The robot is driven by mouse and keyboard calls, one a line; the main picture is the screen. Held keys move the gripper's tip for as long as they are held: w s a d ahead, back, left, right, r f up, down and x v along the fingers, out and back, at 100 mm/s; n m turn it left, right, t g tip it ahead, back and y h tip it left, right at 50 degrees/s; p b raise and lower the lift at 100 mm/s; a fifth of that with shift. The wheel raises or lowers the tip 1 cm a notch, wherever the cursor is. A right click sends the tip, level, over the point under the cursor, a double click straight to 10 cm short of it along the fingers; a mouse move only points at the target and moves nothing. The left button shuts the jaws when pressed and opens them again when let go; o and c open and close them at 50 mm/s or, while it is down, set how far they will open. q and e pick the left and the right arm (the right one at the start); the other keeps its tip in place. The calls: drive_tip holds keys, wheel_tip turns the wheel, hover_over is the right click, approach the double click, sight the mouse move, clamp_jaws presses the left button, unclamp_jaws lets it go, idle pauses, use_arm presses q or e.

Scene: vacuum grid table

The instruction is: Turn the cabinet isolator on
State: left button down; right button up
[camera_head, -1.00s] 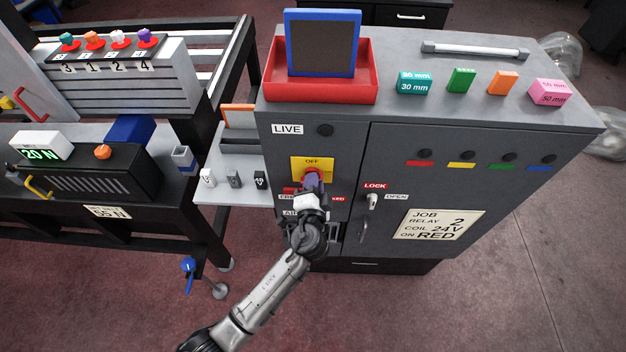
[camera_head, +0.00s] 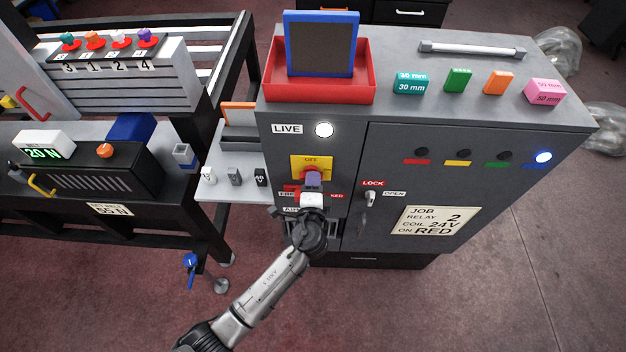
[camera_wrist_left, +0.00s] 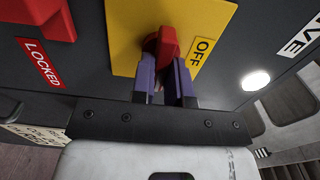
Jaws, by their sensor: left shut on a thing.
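The cabinet (camera_head: 480,150) is a grey box. Its isolator is a red handle (camera_wrist_left: 166,45) on a yellow plate (camera_head: 298,166) marked OFF. My left gripper (camera_head: 313,178) is at the plate, its purple fingers (camera_wrist_left: 163,80) shut on the red handle in the left wrist view. The fingers hide much of the handle in the head view. The round LIVE lamp (camera_head: 324,129) above the plate is lit white, and it also glows in the left wrist view (camera_wrist_left: 256,80). My right gripper is not in view.
A blue lamp (camera_head: 543,156) at the right of the cabinet door is lit; the other door lamps are dark. A LOCK/OPEN key switch (camera_head: 370,197) and a job card (camera_head: 437,228) are on the door. A red tray (camera_head: 272,78) and several coloured blocks stand on top.

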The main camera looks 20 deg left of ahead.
use_arm(q)
drive_tip(key=c, duration=1.1)
unclamp_jaws()
drive_tip(key=shift+b+v, duration=0.65)
drive_tip(key=shift+v, duration=6.25)
